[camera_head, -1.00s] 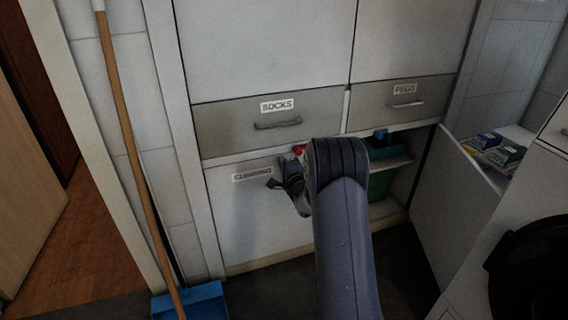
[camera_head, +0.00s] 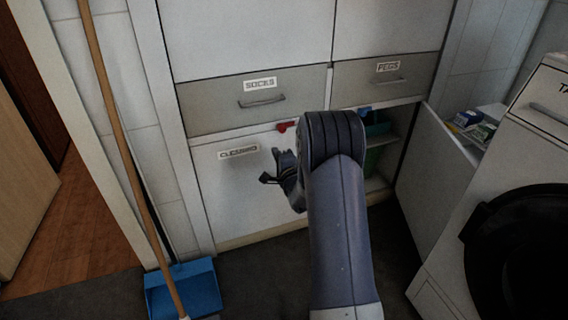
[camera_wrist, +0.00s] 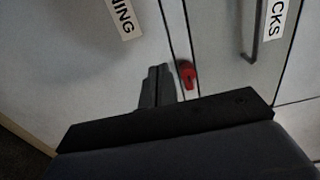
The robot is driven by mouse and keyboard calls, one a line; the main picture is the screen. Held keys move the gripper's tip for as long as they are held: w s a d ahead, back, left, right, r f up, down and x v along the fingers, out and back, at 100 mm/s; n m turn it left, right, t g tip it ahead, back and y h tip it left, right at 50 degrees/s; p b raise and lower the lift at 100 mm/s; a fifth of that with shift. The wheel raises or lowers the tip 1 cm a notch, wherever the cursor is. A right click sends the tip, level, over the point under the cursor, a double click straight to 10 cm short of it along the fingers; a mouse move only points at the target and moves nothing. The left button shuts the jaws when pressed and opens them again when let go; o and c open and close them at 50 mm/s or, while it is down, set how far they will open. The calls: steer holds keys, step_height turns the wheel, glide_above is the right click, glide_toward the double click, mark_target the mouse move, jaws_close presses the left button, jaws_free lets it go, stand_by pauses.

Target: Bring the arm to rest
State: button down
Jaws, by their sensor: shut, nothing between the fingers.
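My gripper (camera_head: 271,178) is shut and empty in front of the white cupboard door labelled "CLEANING" (camera_head: 225,195). My own arm hides part of the gripper and the door's right side. In the wrist view, my gripper's dark fingers (camera_wrist: 157,86) are together, with a red catch (camera_wrist: 187,75) just to their right. The red catch also shows at the top of the door in the head view (camera_head: 286,126). I cannot tell whether the fingers touch the door.
The drawers labelled "SOCKS" (camera_head: 262,101) and "PEGS" (camera_head: 390,81) are closed. An open cupboard door (camera_head: 437,170) stands at the right, beside a white washing machine (camera_head: 450,265). A broom (camera_head: 118,140) and a blue dustpan (camera_head: 185,290) are at the left.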

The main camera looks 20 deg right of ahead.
steer(key=shift+s+p, duration=0.45)
steer(key=shift+s, duration=2.25)
steer(key=shift+w, duration=0.1)
